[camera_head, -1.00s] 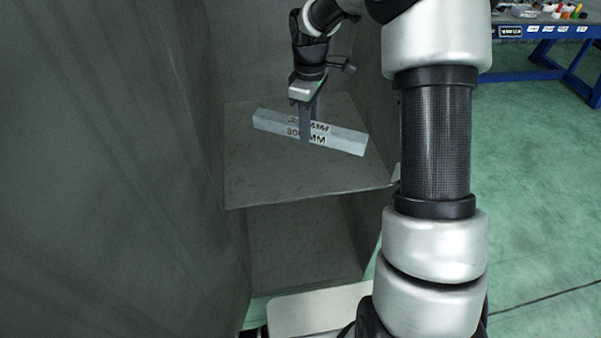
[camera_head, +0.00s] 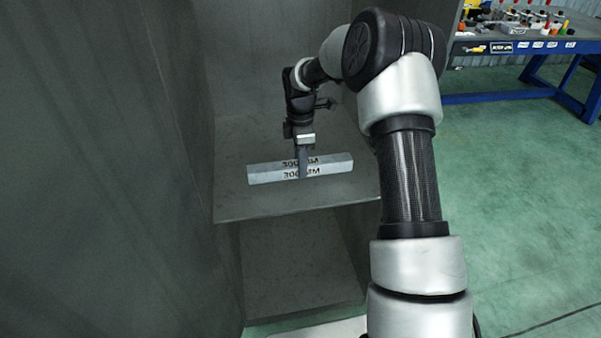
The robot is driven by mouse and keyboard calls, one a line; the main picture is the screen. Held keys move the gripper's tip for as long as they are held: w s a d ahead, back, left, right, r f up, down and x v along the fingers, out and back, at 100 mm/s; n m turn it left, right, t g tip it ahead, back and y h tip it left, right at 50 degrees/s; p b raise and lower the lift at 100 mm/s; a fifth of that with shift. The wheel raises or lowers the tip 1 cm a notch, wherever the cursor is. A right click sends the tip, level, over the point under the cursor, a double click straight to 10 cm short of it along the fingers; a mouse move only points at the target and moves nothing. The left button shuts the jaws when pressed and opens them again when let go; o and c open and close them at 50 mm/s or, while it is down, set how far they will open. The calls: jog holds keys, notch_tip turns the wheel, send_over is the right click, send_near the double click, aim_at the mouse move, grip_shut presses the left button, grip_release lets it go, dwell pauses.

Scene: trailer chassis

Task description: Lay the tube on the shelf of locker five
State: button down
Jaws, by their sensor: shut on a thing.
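The tube (camera_head: 268,173) is a grey square-section bar marked "300MM". It lies roughly level across the picture, over the front part of the locker shelf (camera_head: 255,205). My gripper (camera_head: 302,170) points down and is shut on the tube near its middle. I cannot tell whether the tube touches the shelf or is held just above it. The fingers hide a narrow strip of the tube. No locker number shows.
Grey locker walls stand at the left (camera_head: 100,170) and behind the shelf. An open lower compartment (camera_head: 295,260) lies below. My arm covers the right side of the locker. A blue workbench (camera_head: 530,75) with small items stands at far right, with clear green floor before it.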

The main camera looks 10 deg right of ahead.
jog(key=shift+f, duration=1.25)
jog(key=shift+f, duration=0.1)
jog(key=c, duration=1.3)
grip_release()
jog(key=shift+f, duration=0.1)
